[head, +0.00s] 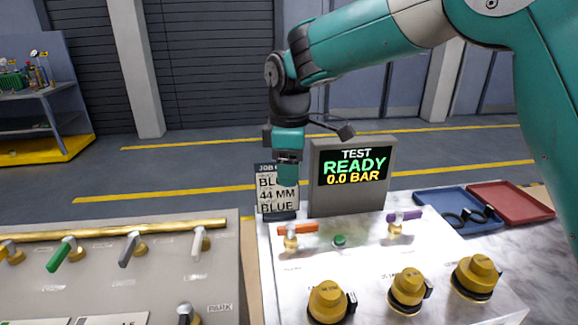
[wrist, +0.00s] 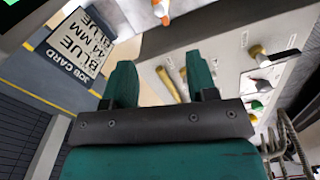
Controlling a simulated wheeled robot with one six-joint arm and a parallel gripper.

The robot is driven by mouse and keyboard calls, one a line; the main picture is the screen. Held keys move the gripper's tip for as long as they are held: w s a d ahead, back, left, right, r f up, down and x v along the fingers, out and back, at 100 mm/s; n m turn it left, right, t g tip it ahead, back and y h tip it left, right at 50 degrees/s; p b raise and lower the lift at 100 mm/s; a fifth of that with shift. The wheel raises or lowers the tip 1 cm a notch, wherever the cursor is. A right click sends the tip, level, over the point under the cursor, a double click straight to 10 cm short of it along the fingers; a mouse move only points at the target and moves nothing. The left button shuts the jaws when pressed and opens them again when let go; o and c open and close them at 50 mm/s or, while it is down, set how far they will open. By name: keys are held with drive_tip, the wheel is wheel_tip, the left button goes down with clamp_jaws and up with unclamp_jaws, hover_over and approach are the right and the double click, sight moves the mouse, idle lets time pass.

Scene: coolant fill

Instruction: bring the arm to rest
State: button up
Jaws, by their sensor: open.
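My gripper (head: 288,172) is in the air in front of the job card (head: 277,208), just left of the test display, pointing down in the head view. In the wrist view its two green fingers (wrist: 161,80) stand apart with nothing between them. The wrist view also shows the job card (wrist: 73,45) at the upper left, reading BLUE, 44 MM, BLUE. My gripper hides part of the card in the head view. I cannot tell the exact gap between them.
The test display (head: 352,168) reads READY, 0.0 BAR. The white bench (head: 300,262) carries orange and purple levers and yellow knobs (head: 476,275). A grey valve panel (head: 190,275) stands left. Blue (head: 430,197) and red (head: 515,200) trays lie right; the blue holds dark rings.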

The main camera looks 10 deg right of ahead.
drive_tip(key=shift+r, duration=0.35)
